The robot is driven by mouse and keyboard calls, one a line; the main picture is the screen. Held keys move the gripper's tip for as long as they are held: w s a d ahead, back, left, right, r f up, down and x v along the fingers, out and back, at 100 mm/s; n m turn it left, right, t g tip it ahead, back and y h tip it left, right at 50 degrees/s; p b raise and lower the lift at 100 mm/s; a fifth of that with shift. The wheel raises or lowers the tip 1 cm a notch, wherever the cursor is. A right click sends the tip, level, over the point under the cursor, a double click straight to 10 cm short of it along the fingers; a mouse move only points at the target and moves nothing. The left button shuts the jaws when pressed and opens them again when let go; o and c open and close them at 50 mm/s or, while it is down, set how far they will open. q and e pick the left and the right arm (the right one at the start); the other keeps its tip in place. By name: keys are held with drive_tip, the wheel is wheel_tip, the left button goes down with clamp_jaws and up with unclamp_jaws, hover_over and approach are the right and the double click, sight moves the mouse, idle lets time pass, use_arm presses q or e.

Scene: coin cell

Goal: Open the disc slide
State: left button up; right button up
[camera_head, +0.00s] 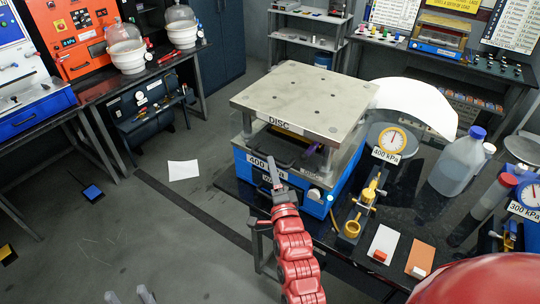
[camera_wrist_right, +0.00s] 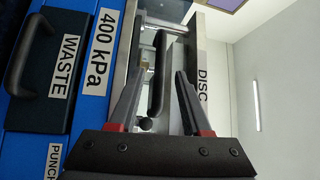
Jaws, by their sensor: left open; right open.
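The press (camera_head: 290,92) has a grey top plate and a blue base. My right gripper (camera_head: 273,168) is at the press front. In the right wrist view its fingers (camera_wrist_right: 160,55) are open, one on each side of the handle, with gaps visible. The slide looks closed. My left gripper (camera_head: 128,296) shows only as grey tips at the bottom edge, open and empty, far from the press.
A gauge (camera_head: 392,139), a brass fixture (camera_head: 352,227), a jug (camera_head: 457,162) and cards stand right of the press. The floor at left is mostly clear.

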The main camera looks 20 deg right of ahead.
drive_tip(key=shift+w+d+r+p, duration=0.15)
drive_tip(key=shift+w+p, duration=0.1)
drive_tip(key=shift+w, duration=0.7)
drive_tip(key=shift+w+d+r+p, duration=0.1)
drive_tip(key=shift+w+p, duration=0.15)
drive_tip(key=shift+w, duration=0.7)
clamp_jaws()
drive_tip(key=shift+f, duration=0.1)
